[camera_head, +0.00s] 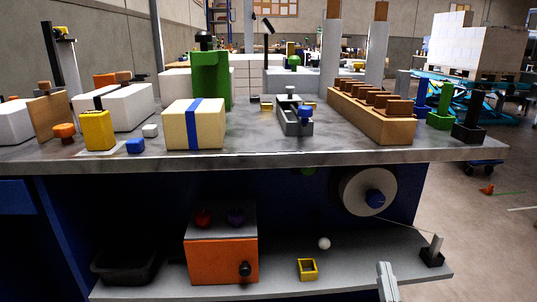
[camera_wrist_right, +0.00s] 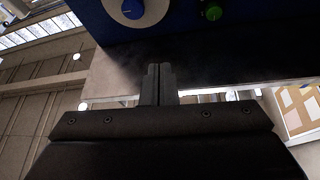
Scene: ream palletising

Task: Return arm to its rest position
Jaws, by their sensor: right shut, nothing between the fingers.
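My right gripper (camera_head: 387,282) shows as a pale grey tip at the bottom edge of the head view, in front of the lower shelf. In the right wrist view its two dark fingers (camera_wrist_right: 158,84) are together with nothing between them. They point toward the bench front and touch nothing that I can see. The rest of my right arm is out of the head view. My left gripper is in neither view.
The bench (camera_head: 260,160) holds a cream box with a blue band (camera_head: 195,124) and a wooden rack (camera_head: 370,113). On the lower shelf (camera_head: 365,248) stand an orange box (camera_head: 222,258), a yellow square ring (camera_head: 307,269) and a black tray (camera_head: 125,267). Open floor lies right.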

